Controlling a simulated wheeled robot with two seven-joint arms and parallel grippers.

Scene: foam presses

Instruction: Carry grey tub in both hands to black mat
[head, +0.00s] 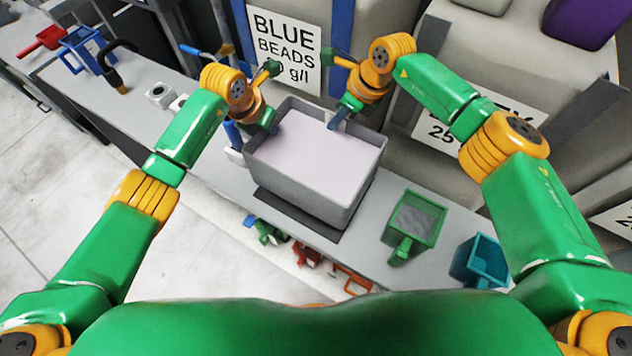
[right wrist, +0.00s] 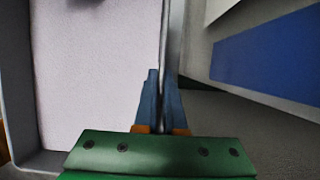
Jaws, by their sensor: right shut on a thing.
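The grey tub (head: 322,202) is full to near its rim with a pale, smooth fill. It stands at or just over the black mat (head: 290,212) on the bench; the mat's dark edge shows along its near side, and I cannot tell if they touch. My right gripper (head: 337,124) is shut on the tub's far rim. In the right wrist view its blue fingers (right wrist: 160,100) close on the tub wall, with the pale fill to the left. My left gripper (head: 275,123) is at the rim near the far left corner; its finger gap is hidden.
On the bench (head: 365,235) right of the tub are a green scoop (head: 415,220) and a teal container (head: 480,262). Further left are a blue container (head: 82,48) and a red scoop (head: 42,42). Large labelled bags (head: 285,50) stand close behind the tub. Several coloured items lie below the bench's front edge.

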